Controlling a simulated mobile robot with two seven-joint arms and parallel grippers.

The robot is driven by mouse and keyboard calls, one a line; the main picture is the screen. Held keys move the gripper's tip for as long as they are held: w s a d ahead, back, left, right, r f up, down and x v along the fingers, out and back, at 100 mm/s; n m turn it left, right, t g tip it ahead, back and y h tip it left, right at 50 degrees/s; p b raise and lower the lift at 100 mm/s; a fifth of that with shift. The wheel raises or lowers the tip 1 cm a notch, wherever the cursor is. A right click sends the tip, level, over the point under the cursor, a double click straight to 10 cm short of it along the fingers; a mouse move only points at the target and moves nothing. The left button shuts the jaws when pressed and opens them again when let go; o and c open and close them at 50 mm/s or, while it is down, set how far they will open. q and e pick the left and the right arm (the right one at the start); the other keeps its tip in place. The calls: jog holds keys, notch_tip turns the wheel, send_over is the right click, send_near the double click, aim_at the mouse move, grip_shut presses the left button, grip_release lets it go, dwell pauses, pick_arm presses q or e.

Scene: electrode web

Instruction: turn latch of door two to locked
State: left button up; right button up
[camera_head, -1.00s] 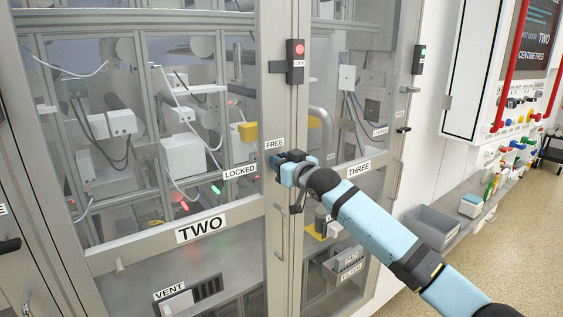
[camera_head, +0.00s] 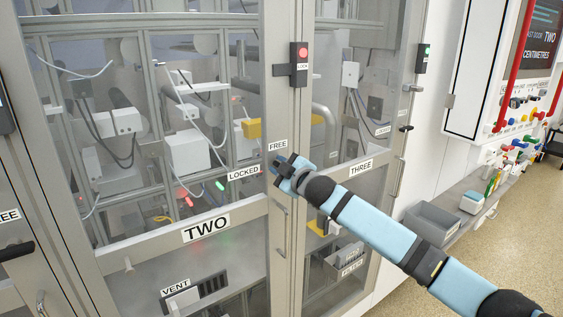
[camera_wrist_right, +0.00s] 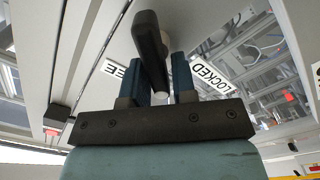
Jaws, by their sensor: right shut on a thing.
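Door two carries its "TWO" label (camera_head: 206,228) and stands closed in the head view. My right gripper (camera_head: 281,171) is at the frame beside these labels and hides most of the latch. In the right wrist view, the dark latch handle (camera_wrist_right: 150,45) lies between the two fingers (camera_wrist_right: 157,80), which are shut on it. There the handle stands between the "LOCKED" label (camera_wrist_right: 211,79) and the partly hidden "FREE" label. My left gripper is not in view.
A box with a red light (camera_head: 299,62) sits on the frame above my gripper. A vertical door handle (camera_head: 281,228) is just below it.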

jog(key=n, duration=0.3)
jog(key=n+p, duration=0.1)
jog(key=shift+s+a+f+n, duration=0.1)
jog(key=shift+f+n, duration=0.15)
jog(key=shift+n, duration=0.05)
jog(key=shift+f+n+p, duration=0.2)
jog(key=shift+n+p, duration=0.05)
jog(key=shift+n, duration=0.6)
jog(key=shift+f+n+p, duration=0.15)
jog(key=shift+n+p, duration=0.1)
jog(key=shift+n, duration=0.6)
jog(key=o, duration=0.7)
jog(key=shift+o, duration=0.2)
jog(key=b+v, duration=0.2)
jog(key=v, duration=1.1)
jog(key=shift+s, duration=0.35)
